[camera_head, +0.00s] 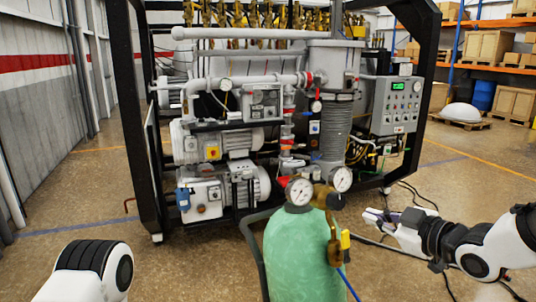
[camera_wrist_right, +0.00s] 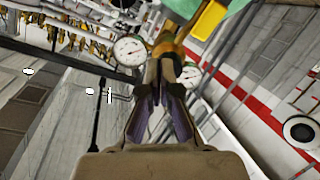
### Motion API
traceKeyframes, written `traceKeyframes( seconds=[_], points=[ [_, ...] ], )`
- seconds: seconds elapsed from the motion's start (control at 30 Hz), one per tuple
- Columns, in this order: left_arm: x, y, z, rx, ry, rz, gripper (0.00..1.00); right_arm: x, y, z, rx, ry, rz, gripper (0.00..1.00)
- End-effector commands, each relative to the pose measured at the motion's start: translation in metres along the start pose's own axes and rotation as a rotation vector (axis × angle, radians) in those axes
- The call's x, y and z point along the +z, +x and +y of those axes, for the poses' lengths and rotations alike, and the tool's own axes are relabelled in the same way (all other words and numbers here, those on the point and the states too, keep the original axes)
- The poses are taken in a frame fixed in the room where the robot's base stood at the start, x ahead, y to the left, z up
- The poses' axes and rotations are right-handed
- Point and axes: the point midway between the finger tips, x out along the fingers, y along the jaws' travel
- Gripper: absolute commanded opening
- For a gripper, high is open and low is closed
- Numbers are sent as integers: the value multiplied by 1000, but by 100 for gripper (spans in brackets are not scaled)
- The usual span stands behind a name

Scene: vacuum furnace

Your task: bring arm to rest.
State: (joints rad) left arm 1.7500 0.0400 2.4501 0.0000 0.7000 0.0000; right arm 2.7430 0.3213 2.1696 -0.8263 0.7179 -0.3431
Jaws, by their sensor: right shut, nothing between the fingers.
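My right gripper (camera_head: 368,215) comes in from the right in the head view. It is shut and empty, just right of the green gas cylinder (camera_head: 298,262), with a visible gap to it. In the right wrist view the closed fingers (camera_wrist_right: 161,75) point toward the brass regulator (camera_wrist_right: 168,42) and its two round gauges; a strip of the green cylinder (camera_wrist_right: 185,6) shows at the top. Of my left arm only a white and black link shows at the lower left of the head view; its gripper is out of frame.
The vacuum furnace (camera_head: 255,115) in its black frame stands behind the cylinder. A grey control box (camera_head: 396,105) with a green display is on its right side. Dark cables (camera_head: 415,195) lie on the floor near my right arm. Open floor (camera_head: 75,205) lies to the left.

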Motion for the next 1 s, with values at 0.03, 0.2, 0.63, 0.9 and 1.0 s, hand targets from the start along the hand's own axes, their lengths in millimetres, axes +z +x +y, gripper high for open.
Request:
traceKeyframes(
  seconds=[0.03, 0.2, 0.63, 0.9, 1.0],
  points=[
    [0, 0, 0, 0, 0, 0, 0, 0, -4, 0, 0, 0, 1, 0],
    [0, 0, 0, 0, 0, 0, 0, 0, -6, -1, -2, -1, 0, 0],
    [0, 26, 0, 0, 0, 0, 0, 151, 19, -104, -76, 313, -305, 0],
    [0, 54, 0, 0, 0, 0, 0, 332, -32, -266, -87, 687, -806, 0],
    [0, 64, 0, 0, 0, 0, 0, 384, -74, -327, -66, 791, -1010, 0]
  ],
)
